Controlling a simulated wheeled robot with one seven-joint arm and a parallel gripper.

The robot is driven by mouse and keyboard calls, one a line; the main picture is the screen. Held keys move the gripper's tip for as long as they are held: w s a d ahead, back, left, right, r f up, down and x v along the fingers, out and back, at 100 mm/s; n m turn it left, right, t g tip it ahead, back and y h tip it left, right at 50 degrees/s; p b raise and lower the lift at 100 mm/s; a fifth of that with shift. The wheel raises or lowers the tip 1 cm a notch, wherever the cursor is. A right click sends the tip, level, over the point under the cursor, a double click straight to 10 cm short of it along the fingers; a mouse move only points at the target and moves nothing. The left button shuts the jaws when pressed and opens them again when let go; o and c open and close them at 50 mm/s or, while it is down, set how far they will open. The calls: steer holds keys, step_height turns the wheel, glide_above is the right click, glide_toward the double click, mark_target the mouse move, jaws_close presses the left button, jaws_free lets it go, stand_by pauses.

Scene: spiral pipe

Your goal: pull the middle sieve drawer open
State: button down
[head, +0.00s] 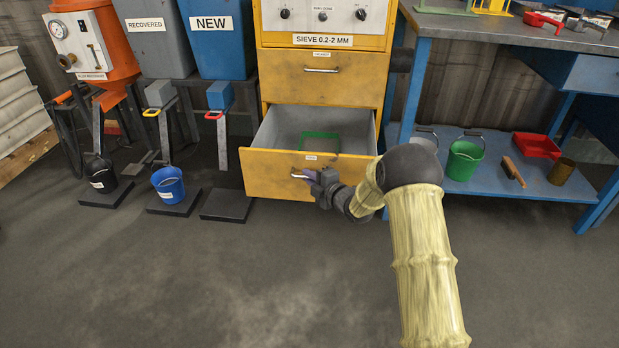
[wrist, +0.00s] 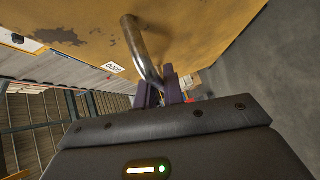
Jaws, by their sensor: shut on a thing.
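The yellow sieve cabinet (head: 265,95), labelled "SIEVE 0.2-2 MM", stands upright at the top centre. Its upper drawer (head: 345,85) is closed. The drawer below (head: 265,175) is pulled well out, showing a grey inside with a green-framed sieve (head: 320,136). Anything under this drawer is hidden behind its front. My gripper (head: 314,180) is at this drawer's front, shut on its bar handle (head: 299,176). In the wrist view, the purple fingers of my gripper (wrist: 163,92) close on the metal handle (wrist: 143,48) against the scuffed yellow front (wrist: 205,28).
A blue bench (head: 505,183) with a green bucket (head: 464,160) on its lower shelf stands at right. At left are grey and blue bins (head: 219,50) and a blue bucket (head: 169,185) on a low stand. The floor (head: 230,280) before the drawer is clear.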

steer(key=c, duration=1.5)
jaws_free()
steer(key=p+v, duration=0.6)
steer(key=v, duration=1.1)
steer(key=shift+s, duration=0.25)
steer(key=shift+d, duration=0.15)
